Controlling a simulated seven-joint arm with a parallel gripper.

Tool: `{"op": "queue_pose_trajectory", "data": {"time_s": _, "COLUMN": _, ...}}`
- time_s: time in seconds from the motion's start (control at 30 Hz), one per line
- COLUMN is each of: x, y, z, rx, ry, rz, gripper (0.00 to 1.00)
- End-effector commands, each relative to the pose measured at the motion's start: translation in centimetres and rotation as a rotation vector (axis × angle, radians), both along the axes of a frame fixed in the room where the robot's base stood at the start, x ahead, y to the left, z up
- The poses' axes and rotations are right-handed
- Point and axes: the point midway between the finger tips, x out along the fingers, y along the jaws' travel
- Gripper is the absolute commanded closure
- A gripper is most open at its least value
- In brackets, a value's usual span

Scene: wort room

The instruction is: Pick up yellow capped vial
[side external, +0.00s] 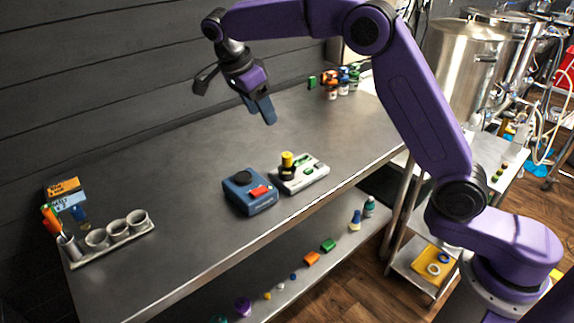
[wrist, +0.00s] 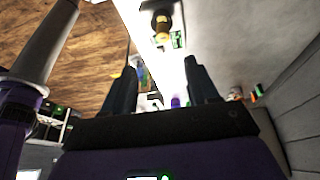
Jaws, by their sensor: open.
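The yellow capped vial (side external: 287,159) stands upright in the side external view, with a yellow cap over a dark body. It is at the left end of a white device (side external: 304,175) with green markings, on the grey bench. My gripper (side external: 262,110) is open and empty in the air above the bench, up and to the left of the vial and clear of it. In the wrist view my gripper (wrist: 160,88) shows two dark fingers spread apart with nothing held. A small amber and dark item (wrist: 163,22) near the top of that view may be the vial, but I cannot be sure.
A blue device (side external: 249,192) with a red part sits just left of the white device. A holder with several grey cups (side external: 116,234) is at the bench's left end. Several colored-cap bottles (side external: 340,80) stand at the far end.

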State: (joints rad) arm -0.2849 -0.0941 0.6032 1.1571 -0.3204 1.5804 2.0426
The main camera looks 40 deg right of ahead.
Motion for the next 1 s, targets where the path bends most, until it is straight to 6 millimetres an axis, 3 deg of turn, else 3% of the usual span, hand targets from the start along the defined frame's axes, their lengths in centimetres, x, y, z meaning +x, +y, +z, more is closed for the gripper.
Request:
{"op": "queue_pose_trajectory", "data": {"time_s": 0.27, "x": 0.8, "y": -1.0, "z": -0.7, "rx": -0.026, "ry": -0.032, "rz": -0.132, "gripper": 0.41}}
{"op": "queue_pose_trajectory", "data": {"time_s": 0.8, "x": 0.0, "y": -4.5, "z": -9.3, "rx": -0.025, "ry": -0.029, "rz": -0.129, "gripper": 0.41}}
{"op": "queue_pose_trajectory", "data": {"time_s": 1.0, "x": -0.1, "y": -5.2, "z": -11.2, "rx": -0.024, "ry": -0.031, "rz": -0.126, "gripper": 0.41}}
